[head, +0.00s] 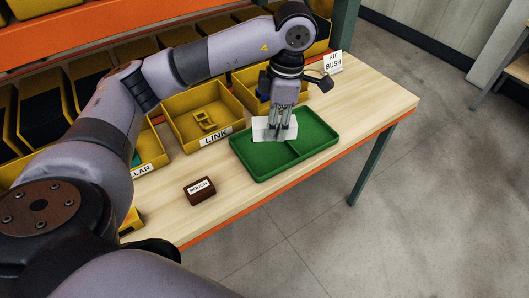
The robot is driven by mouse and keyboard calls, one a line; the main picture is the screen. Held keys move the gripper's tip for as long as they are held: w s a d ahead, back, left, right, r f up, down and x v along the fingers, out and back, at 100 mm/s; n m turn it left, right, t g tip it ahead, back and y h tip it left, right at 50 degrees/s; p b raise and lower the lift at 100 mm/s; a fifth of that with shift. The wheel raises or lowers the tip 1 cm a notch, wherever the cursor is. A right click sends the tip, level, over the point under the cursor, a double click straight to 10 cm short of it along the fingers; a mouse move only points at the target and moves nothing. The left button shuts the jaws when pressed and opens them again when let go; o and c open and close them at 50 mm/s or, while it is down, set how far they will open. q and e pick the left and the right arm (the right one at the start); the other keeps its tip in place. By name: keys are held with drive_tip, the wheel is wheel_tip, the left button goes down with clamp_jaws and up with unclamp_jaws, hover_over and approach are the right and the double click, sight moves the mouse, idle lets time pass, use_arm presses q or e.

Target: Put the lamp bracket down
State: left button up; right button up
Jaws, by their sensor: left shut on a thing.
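My left gripper (280,125) is over the green tray (262,171) and points down. It is shut on a light grey or white flat piece, the lamp bracket (262,128), which shows on both sides of the fingers. The bracket is at the back part of the tray, near its divider. I cannot tell whether it touches the tray floor. The tray has two compartments, and the parts I can see look empty. My right gripper is not in view.
A yellow bin labelled LINK (188,113) holds a yellow part. More yellow bins stand along the back. A brown block labelled ROUGH (199,190) sits left of the tray. A KIT BUSH sign (333,63) stands at the back right. The table's right end (385,100) is clear.

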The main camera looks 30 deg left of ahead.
use_arm(q)
drive_tip(key=w+a+r+n+h, duration=0.1)
drive_tip(key=w+a+r+n, duration=0.15)
drive_tip(key=n, duration=0.75)
drive_tip(key=n+h, duration=0.1)
drive_tip(key=n, duration=1.2)
hover_over(265, 152)
drive_tip(key=f, duration=1.3)
drive_tip(key=shift+a+f, duration=0.2)
drive_tip(key=shift+f, duration=0.05)
wheel_tip(265, 152, down, 4)
drive_tip(key=shift+r, duration=0.1)
drive_tip(key=shift+f, duration=0.3)
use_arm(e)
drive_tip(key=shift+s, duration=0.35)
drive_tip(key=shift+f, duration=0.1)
use_arm(q)
drive_tip(key=o, duration=1.3)
drive_tip(key=shift+f, duration=0.15)
drive_tip(key=shift+c, duration=0.2)
